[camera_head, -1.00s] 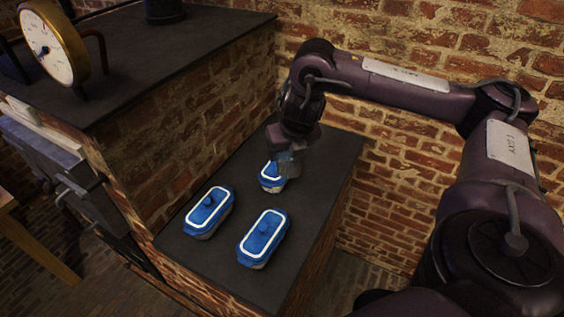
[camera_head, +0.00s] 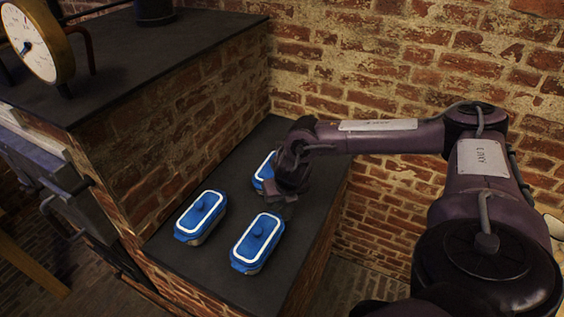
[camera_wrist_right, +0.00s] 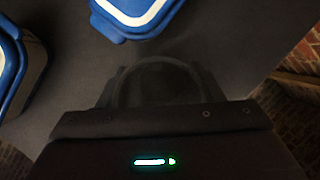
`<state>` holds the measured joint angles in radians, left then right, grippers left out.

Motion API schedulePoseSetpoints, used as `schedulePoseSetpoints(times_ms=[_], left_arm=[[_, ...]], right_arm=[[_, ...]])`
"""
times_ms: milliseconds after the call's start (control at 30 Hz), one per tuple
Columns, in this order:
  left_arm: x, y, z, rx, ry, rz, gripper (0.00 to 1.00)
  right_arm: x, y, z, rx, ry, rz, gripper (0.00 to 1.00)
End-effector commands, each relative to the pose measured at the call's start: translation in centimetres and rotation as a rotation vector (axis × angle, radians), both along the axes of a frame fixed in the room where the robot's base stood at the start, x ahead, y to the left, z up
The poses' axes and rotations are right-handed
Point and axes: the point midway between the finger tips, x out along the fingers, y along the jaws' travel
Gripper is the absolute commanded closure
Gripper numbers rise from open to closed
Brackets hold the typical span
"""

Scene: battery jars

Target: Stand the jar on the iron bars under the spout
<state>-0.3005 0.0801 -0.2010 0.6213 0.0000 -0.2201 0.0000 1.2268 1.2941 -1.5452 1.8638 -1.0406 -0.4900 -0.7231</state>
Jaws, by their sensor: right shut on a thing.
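My right gripper (camera_head: 287,196) is low over the dark ledge, at the right end of the rear blue-lidded box (camera_head: 263,171), and partly covers it in the head view. It is shut on what looks like the jar (camera_wrist_right: 160,84), a dim, see-through, rounded shape in front of the fingers in the right wrist view. Its outline is too dark to make out fully, and I cannot tell whether it touches the ledge. My left gripper is out of view. I see no iron bars or spout.
Two more blue-lidded boxes stand on the ledge (camera_head: 205,262), one at left (camera_head: 201,213) and one at front (camera_head: 257,243). A brick wall (camera_head: 330,70) rises behind. A higher dark counter (camera_head: 150,55) at left bears a round gauge (camera_head: 28,42).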

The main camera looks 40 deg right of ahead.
Motion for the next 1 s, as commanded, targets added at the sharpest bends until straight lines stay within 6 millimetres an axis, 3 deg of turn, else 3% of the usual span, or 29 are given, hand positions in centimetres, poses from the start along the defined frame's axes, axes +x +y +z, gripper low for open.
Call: schedulePoseSetpoints(times_ms=[367,400,533,800,1000], left_arm=[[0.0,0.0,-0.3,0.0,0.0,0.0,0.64],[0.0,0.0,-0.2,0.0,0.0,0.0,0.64],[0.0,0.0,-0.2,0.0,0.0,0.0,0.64],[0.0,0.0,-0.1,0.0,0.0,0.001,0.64],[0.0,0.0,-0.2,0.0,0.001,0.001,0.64]], right_arm=[[0.0,0.0,-0.5,0.0,-0.001,0.0,0.66],[0.0,0.0,-0.4,0.0,-0.001,0.0,0.35],[0.0,0.0,-0.4,0.0,-0.001,0.0,0.18],[0.0,0.0,-0.3,0.0,-0.001,0.0,0.18],[-0.5,0.3,1.4,0.001,-0.004,0.001,0.18]])
